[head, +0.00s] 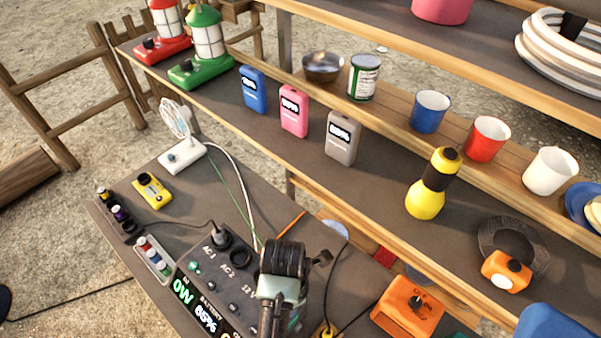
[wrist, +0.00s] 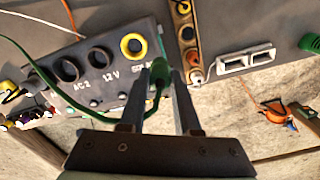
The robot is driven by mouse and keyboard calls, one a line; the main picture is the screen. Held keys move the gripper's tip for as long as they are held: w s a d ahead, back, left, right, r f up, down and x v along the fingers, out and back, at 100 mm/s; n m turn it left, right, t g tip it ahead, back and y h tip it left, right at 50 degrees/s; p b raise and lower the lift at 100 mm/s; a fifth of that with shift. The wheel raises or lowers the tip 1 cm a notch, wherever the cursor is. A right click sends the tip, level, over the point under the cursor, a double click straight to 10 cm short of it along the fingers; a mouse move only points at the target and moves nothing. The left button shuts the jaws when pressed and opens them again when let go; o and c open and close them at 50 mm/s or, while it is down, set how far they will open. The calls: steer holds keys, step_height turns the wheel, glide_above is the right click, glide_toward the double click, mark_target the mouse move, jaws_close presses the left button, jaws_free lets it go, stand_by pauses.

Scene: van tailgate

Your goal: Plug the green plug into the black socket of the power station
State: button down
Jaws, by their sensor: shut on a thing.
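The power station (head: 190,262) stands on the lower shelf in the head view, with a lit display on its front. In the wrist view, its top (wrist: 118,32) has a row of round sockets. The black socket marked 12 V (wrist: 101,58) lies left of the yellow-ringed socket (wrist: 133,46). My gripper (wrist: 164,76) is shut on the green plug (wrist: 158,84), close to the yellow-ringed socket and right of the black one. Whether the plug touches the station, I cannot tell. In the head view my gripper (head: 283,265) covers the station's right end and hides the plug.
A black plug (head: 216,237) sits at AC 1, with its cable running left. A white fan (head: 182,155), a yellow device (head: 152,190) and an orange box (head: 407,306) stand nearby. Thin cables cross the table behind the station.

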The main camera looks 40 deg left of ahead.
steer(key=w+a+b, duration=0.3)
steer(key=a+b, duration=0.1)
steer(key=a, duration=0.8)
steer(key=shift+a, duration=0.2)
steer(key=shift+f, duration=0.15)
steer(key=shift+f+b, duration=1.25)
steer(key=shift+f, duration=0.75)
steer(key=shift+f, duration=0.2)
steer(key=shift+f+b, duration=0.75)
steer(key=shift+f, duration=0.5)
steer(key=shift+f, duration=0.1)
